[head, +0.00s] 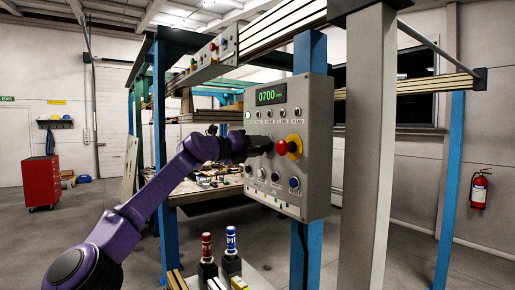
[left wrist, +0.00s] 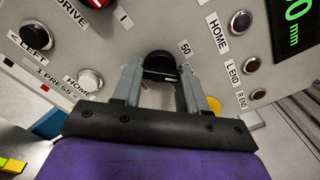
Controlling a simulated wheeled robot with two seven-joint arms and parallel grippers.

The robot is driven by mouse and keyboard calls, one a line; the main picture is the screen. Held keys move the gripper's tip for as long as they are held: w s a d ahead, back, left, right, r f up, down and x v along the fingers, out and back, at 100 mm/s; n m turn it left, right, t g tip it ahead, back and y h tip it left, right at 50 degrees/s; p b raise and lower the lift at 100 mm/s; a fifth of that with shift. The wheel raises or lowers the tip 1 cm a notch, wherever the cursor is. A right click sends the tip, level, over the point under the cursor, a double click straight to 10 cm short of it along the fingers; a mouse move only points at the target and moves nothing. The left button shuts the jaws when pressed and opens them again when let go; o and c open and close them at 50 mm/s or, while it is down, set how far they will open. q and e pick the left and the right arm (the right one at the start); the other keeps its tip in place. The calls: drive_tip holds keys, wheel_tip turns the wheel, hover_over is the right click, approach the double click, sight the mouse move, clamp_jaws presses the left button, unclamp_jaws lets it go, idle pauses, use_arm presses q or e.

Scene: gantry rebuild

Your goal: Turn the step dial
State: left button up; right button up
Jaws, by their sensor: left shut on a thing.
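The step dial is a round black knob (left wrist: 160,66) on the face of the grey control box (head: 318,150). In the left wrist view, labels "1" and "50" sit beside it. My left gripper (left wrist: 160,80) is shut on the dial, one grey finger on each side. In the head view my left gripper (head: 248,145) reaches the panel from the left and hides the dial. The green display (head: 271,96) reads 0700 mm. My right gripper is not in view.
A red mushroom button on a yellow base (head: 295,146) sits right of my left gripper. Small buttons (head: 275,177) are below it and a row of others lies above. A grey post (head: 368,150) stands at right.

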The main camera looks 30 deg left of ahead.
use_arm(q)
drive_tip(key=o, duration=1)
drive_tip(key=shift+o, duration=0.3)
drive_tip(key=shift+w+d, duration=0.15)
drive_tip(key=shift+w, duration=0.05)
drive_tip(key=b+v, duration=0.5)
drive_tip(key=v, duration=0.5)
drive_tip(key=shift+s+b, duration=0.25)
drive_tip(key=shift+b, duration=0.05)
drive_tip(key=shift+f, duration=0.15)
